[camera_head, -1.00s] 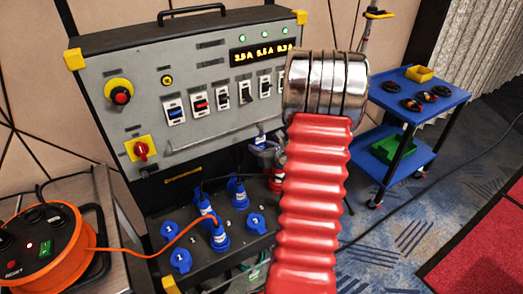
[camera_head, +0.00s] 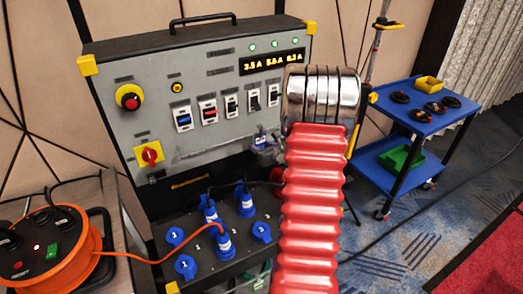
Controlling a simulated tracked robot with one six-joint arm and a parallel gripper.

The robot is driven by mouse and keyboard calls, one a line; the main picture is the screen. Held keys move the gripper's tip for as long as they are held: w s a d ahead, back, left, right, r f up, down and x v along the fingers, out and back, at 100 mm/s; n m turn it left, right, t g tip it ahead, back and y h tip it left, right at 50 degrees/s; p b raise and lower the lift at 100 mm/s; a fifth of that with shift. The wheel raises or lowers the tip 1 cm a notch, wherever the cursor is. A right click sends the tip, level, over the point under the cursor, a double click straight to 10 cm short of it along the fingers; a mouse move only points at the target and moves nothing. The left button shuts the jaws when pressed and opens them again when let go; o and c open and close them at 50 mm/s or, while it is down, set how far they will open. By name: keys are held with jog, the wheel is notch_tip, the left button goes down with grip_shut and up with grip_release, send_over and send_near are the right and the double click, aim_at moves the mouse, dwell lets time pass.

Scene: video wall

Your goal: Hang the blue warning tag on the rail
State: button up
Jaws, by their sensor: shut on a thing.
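My red ribbed arm with a silver collar fills the middle of the view and hides much of what is behind it. My gripper (camera_head: 268,152) shows only in part, left of the arm, in front of the panel's lower right. It is shut on the small blue warning tag (camera_head: 260,140), which has a white mark. The thin grey rail (camera_head: 205,149) runs across the panel below the row of switches. The tag is close to the rail's right end; I cannot tell whether they touch.
The grey panel (camera_head: 130,75) has a red knob, switches and an amber display. Blue plugs and sockets (camera_head: 222,245) sit below it. An orange cable reel (camera_head: 85,265) stands at lower left. A blue trolley (camera_head: 460,110) stands at right, with floor around it.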

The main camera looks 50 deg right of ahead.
jog(key=shift+f, duration=0.7)
jog(key=o, duration=1.1)
jog(key=shift+s, duration=0.15)
jog(key=v, duration=1.3)
jog(key=shift+s+r, duration=0.2)
jog(key=shift+s, duration=0.05)
jog(key=shift+a, duration=0.1)
